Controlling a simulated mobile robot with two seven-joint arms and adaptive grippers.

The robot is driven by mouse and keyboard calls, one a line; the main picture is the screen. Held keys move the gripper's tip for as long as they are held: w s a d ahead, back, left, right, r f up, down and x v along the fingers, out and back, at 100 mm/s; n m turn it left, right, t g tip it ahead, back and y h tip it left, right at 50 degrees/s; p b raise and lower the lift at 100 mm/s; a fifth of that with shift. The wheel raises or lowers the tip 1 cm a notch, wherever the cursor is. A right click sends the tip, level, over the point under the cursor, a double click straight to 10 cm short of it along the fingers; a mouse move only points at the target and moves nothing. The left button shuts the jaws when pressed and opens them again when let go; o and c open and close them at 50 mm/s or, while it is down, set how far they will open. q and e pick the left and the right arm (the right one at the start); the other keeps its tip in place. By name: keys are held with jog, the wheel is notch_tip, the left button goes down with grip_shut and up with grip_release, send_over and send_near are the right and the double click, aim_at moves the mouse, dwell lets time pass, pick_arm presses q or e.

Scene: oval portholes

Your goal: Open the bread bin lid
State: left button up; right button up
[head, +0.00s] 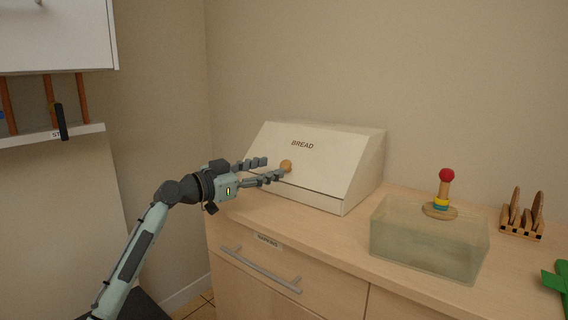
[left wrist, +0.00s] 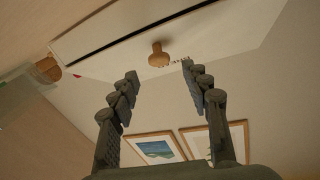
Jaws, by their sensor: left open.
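The cream bread bin (head: 364,168) stands on the wooden counter against the wall. Its sloped front lid (head: 315,160), marked BREAD, is shut. A round wooden knob (head: 286,166) sticks out of the lid; it also shows in the left wrist view (left wrist: 158,57). My left gripper (head: 273,168) is open in front of the lid, fingers pointing at the knob. In the left wrist view the knob lies just beyond the two fingertips (left wrist: 160,72), in line with the gap between them. I cannot tell whether a finger touches it. My right gripper is out of view.
A translucent greenish box (head: 428,250) stands right of the bin, with a ring stacker (head: 441,210) behind it. A wooden toast rack (head: 522,218) is farther right. A drawer with a bar handle (head: 262,270) is below the counter. A wall cabinet (head: 60,35) hangs upper left.

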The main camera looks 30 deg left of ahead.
aim_at(284, 164)
pick_arm(q)
jog(key=x, duration=0.5)
jog(key=shift+p, duration=0.35)
jog(key=shift+f, duration=0.1)
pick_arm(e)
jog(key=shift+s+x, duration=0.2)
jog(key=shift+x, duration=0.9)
pick_arm(q)
jog(key=shift+c, duration=0.3)
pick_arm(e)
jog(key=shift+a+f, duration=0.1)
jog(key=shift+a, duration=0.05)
pick_arm(q)
grip_shut()
